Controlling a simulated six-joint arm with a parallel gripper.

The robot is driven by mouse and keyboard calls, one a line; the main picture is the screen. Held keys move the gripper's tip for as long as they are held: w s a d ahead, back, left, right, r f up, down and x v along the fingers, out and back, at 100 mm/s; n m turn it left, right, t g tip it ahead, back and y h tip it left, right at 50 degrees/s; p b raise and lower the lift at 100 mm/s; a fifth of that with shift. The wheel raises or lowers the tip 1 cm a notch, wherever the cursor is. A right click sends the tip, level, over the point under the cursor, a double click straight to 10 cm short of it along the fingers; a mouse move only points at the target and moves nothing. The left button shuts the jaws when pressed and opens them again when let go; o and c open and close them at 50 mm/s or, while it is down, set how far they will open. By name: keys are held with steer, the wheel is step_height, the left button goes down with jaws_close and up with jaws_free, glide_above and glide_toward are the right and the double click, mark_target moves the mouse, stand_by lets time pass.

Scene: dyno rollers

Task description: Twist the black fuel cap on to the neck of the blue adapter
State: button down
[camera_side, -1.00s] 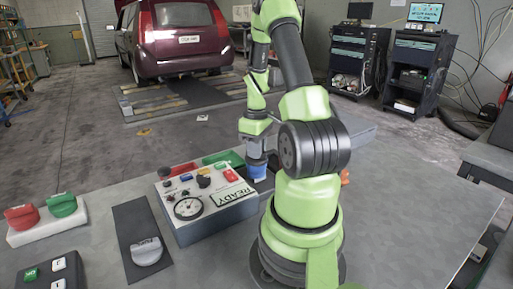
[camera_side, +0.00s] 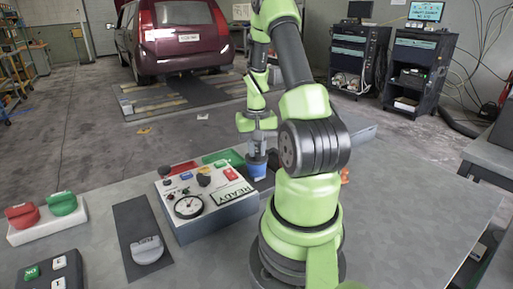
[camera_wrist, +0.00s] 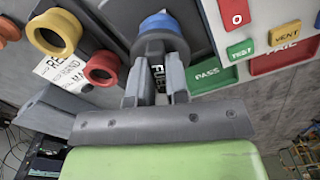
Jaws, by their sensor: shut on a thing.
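The blue adapter (camera_side: 257,172) stands upright on the table, just right of the READY panel. Its blue end (camera_wrist: 158,21) also shows in the wrist view. My gripper (camera_side: 257,153) points down directly above it. In the wrist view my gripper (camera_wrist: 156,75) is shut on the black fuel cap (camera_wrist: 161,43), whose white lettering shows between the fingers. The cap is lined up with the adapter and appears to sit at its neck. I cannot tell whether the threads are engaged.
The control panel (camera_side: 184,222) with a gauge stands close left of the adapter. A grey cap (camera_side: 147,250) lies on a dark mat (camera_side: 128,222). Red and green knobs (camera_side: 62,204) sit on a white block at far left. The table right of my base is mostly clear.

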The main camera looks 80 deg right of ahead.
steer(key=shift+m, duration=1)
steer(key=c, duration=1)
jaws_free()
steer(key=shift+c, duration=0.2)
step_height(320, 180, up, 10)
steer(key=w+a+r+n+t+h, duration=0.1)
steer(key=w+a+r+n+t, duration=0.1)
steer(key=w+a+r, duration=0.3)
steer(key=w+a+r+n+t, duration=0.1)
steer(key=w+a+r+n, duration=0.15)
steer(key=a, duration=0.45)
steer(key=s+a+r+n+t+y, duration=0.1)
steer(key=s+a+r+n+t, duration=0.1)
steer(key=a, duration=0.6)
steer(key=s+a+r+n+t+y, duration=0.2)
steer(key=s+a+n, duration=0.1)
steer(key=a, duration=0.4)
steer(key=shift+s+a+n, duration=0.35)
steer(key=shift+a+n, duration=0.05)
steer(key=shift+n, duration=0.45)
